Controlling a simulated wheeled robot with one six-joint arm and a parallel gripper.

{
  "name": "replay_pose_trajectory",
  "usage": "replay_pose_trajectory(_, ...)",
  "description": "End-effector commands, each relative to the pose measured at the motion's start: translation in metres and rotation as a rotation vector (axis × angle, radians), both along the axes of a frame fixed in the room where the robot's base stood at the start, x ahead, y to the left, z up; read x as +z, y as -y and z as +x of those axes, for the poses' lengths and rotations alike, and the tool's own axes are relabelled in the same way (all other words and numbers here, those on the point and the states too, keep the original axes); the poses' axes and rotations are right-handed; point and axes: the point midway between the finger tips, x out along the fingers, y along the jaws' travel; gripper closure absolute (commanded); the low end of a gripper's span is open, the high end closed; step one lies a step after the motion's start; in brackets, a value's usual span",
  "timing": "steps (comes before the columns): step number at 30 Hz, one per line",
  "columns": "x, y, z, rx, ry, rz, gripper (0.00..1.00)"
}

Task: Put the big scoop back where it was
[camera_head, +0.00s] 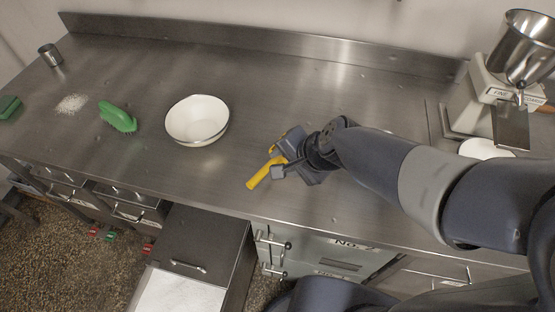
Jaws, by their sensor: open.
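A yellow-handled tool (262,175) lies on the steel counter, its handle pointing toward the lower left. It may be the big scoop, but its other end is hidden behind my gripper, so I cannot tell its shape or size. My gripper (279,157) is low over the counter at the inner end of the yellow handle. Its jaws are open, and I cannot tell whether they touch the handle.
A white bowl (197,119), green brush (117,117), white powder (73,103), metal cup (50,55) and green block (9,106) occupy the counter's left. A grinder (500,98) stands at right.

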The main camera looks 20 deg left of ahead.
Motion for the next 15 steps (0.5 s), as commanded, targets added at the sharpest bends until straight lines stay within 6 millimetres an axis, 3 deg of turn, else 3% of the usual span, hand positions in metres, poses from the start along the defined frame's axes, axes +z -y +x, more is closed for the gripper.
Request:
replay_pose_trajectory(6, 0.0136, 0.0092, -0.0036, -0.001, 0.001, 0.000, 0.60)
replay_pose_trajectory(15, 0.0151, 0.0104, -0.0045, 0.000, 0.000, -0.001, 0.60)
